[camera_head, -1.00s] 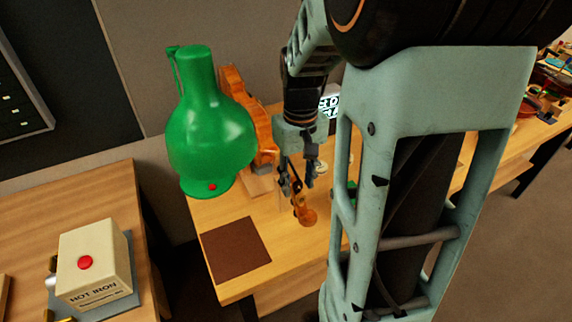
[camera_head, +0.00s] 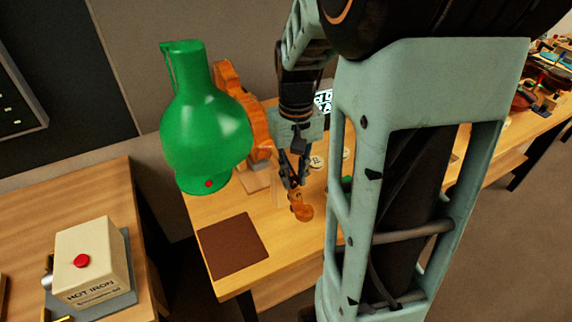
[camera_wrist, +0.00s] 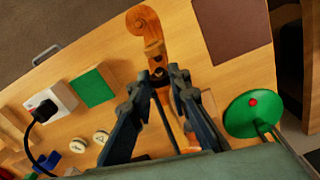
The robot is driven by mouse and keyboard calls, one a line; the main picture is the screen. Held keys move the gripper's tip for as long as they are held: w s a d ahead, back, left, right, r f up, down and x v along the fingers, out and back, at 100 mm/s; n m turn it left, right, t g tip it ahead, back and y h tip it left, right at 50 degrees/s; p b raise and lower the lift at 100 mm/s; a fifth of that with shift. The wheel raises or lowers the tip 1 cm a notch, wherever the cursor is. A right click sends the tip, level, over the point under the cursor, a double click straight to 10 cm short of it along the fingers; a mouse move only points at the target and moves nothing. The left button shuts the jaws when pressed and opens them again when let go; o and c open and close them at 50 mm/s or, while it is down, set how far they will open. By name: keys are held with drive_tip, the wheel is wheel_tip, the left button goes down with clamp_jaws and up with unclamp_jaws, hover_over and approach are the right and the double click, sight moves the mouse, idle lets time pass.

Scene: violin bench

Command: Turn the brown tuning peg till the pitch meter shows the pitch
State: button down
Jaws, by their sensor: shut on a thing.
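The violin's orange-brown scroll and pegbox (camera_head: 301,210) stick out over the bench, and the scroll shows large in the wrist view (camera_wrist: 146,27). The violin body (camera_head: 256,115) is partly behind the green lamp. My gripper (camera_head: 291,184) is at the pegbox, pointing down, its fingers close together. In the wrist view my gripper (camera_wrist: 156,78) has a fingertip on each side of a small dark part at the pegbox. It is shut on what appears to be the brown tuning peg, mostly hidden. A lit display (camera_head: 323,100), likely the pitch meter, is partly covered by my arm; its reading is illegible.
The green lamp (camera_head: 205,125) stands close left of the gripper. A brown mat (camera_head: 233,247) lies at the bench's front left. The hot iron box (camera_head: 92,275) is on the left table. Round labelled discs (camera_wrist: 102,137) and a green block (camera_wrist: 94,88) lie near the violin.

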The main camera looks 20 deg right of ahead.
sight(294, 176)
drive_tip(key=c, duration=1.8)
unclamp_jaws()
drive_tip(key=shift+r, duration=0.15)
wheel_tip(294, 176, up, 12)
